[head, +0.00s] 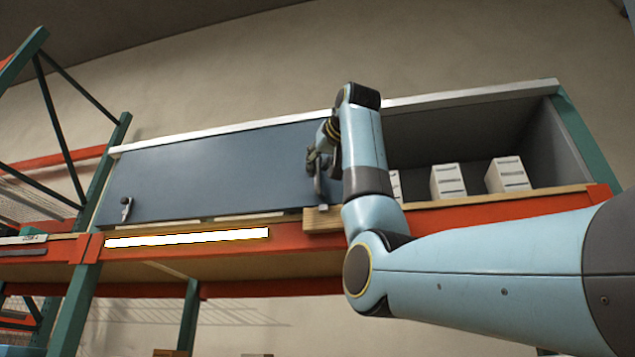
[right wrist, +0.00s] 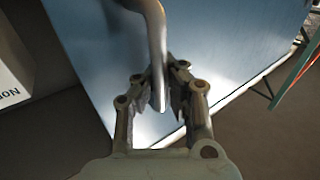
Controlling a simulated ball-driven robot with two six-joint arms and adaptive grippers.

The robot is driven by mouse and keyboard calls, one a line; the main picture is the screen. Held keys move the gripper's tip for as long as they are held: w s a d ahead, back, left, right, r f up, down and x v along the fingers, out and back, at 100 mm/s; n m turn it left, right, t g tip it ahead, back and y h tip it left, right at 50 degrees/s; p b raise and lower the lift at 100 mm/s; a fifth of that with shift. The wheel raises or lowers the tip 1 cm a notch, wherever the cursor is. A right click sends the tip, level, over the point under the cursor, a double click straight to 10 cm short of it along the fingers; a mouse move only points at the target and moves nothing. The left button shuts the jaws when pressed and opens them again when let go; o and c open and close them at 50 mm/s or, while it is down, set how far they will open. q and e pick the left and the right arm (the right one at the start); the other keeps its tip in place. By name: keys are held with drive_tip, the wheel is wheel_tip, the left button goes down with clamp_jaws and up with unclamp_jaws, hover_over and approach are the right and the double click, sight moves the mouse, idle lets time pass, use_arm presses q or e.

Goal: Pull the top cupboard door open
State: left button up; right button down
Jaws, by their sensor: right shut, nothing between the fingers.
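The top cupboard's blue-grey door (head: 215,175) covers the left part of the cupboard, while the right part stands uncovered. One metal handle (head: 126,208) is at the door's lower left and another handle (head: 319,188) is near its right edge. My right gripper (head: 314,160) is at that right handle, partly hidden by my wrist. In the right wrist view, a bent metal handle bar (right wrist: 156,40) reaches down across the fingertips of my right gripper (right wrist: 166,85). The fingers are shut and do not hold the bar. My left gripper is not in view.
White boxes (head: 448,181) stand inside the uncovered right part of the cupboard. A lit white strip (head: 187,238) runs along the orange shelf beam (head: 230,262) below the door. Green rack posts (head: 188,318) support the shelf.

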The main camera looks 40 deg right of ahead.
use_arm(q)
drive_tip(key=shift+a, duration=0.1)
use_arm(e)
drive_tip(key=c, duration=2)
unclamp_jaws()
drive_tip(key=shift+w+a+f, duration=0.1)
drive_tip(key=shift+w+f, duration=0.1)
drive_tip(key=shift+f, duration=0.15)
drive_tip(key=shift+c, duration=0.2)
drive_tip(key=o, duration=0.7)
drive_tip(key=shift+s+a+r, duration=0.25)
drive_tip(key=shift+s+r, duration=0.05)
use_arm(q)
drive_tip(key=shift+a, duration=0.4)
use_arm(e)
drive_tip(key=shift+d, duration=0.1)
drive_tip(key=shift+d, duration=0.1)
drive_tip(key=shift+s, duration=0.1)
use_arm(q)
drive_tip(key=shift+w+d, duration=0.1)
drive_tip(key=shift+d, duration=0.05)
use_arm(e)
drive_tip(key=v, duration=1.1)
drive_tip(key=shift+s, duration=0.35)
